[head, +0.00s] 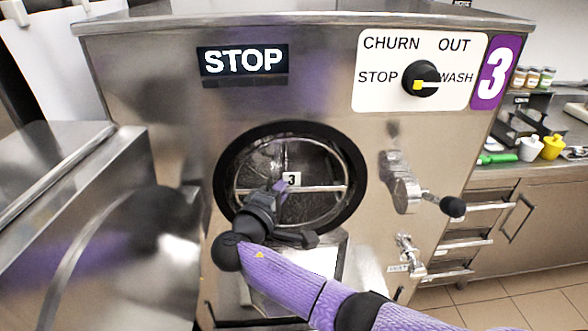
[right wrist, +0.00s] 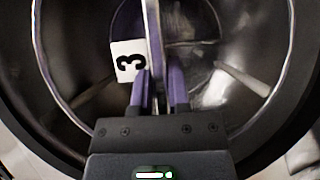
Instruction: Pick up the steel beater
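The steel beater (head: 325,188) sits inside the round barrel opening of the freezer marked 3. Its bar crosses the opening and carries a white tag with a 3; the bar also shows in the right wrist view (right wrist: 152,35). My right gripper (head: 283,186) reaches into the opening at the beater. In the right wrist view its two purple fingers (right wrist: 160,85) stand close together, one on each side of the bar. A thin dark gap seems to show beside the right finger, so firm contact is unclear. My left gripper is not in view.
The dark ring (head: 358,180) of the opening surrounds the gripper closely. A handle with a black knob (head: 452,207) and a steel tap (head: 408,248) stick out at the right. The display (head: 243,61) reads STOP. A counter (head: 535,172) with small containers stands further right.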

